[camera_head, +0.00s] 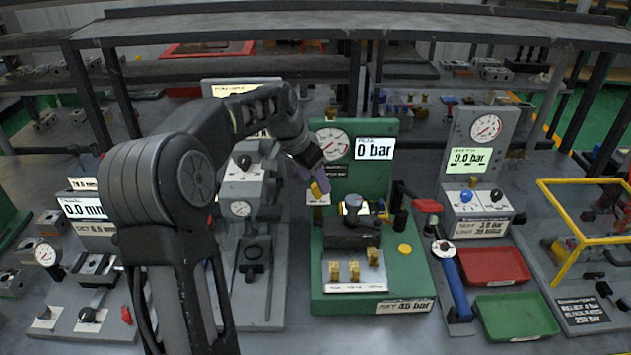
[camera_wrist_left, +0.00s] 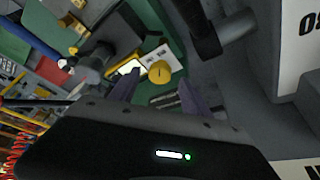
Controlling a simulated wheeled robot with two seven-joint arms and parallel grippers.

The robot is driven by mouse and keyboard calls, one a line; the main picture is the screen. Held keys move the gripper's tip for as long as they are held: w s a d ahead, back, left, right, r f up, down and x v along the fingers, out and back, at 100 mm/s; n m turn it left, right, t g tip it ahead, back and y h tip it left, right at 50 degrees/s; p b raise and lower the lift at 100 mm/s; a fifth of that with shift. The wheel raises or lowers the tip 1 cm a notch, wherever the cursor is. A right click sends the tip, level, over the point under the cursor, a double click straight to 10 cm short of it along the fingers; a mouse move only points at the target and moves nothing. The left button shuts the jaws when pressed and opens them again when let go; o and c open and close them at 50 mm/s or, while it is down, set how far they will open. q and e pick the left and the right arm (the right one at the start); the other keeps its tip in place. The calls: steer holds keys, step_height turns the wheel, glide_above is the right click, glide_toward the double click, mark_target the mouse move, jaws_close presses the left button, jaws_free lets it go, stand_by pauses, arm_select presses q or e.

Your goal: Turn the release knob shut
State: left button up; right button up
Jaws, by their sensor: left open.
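A green test stand (camera_head: 392,278) is near the middle in the head view. It carries a round gauge (camera_head: 333,143) and a display reading 0 bar (camera_head: 374,149). A yellow knob (camera_head: 317,189) sits by a small white label at the stand's left side, and I take it for the release knob. In the left wrist view the round yellow knob (camera_wrist_left: 160,71) shows between and beyond the purple fingertips. My left gripper (camera_head: 312,179) is open, close to the knob, its fingers partly covering it. I cannot tell whether they touch it. My right gripper is not in view.
A dark block (camera_head: 351,232) stands on the green stand, with brass fittings on a white plate (camera_head: 355,284) in front. A grey gauge stand (camera_head: 480,150), a red tray (camera_head: 494,266) and a green tray (camera_head: 515,315) are to the right. A grey press-like stand (camera_head: 251,215) is close on the left.

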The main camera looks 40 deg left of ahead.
arm_select(q)
steer(key=shift+x, duration=1.05)
steer(key=shift+c, duration=0.2)
jaws_close()
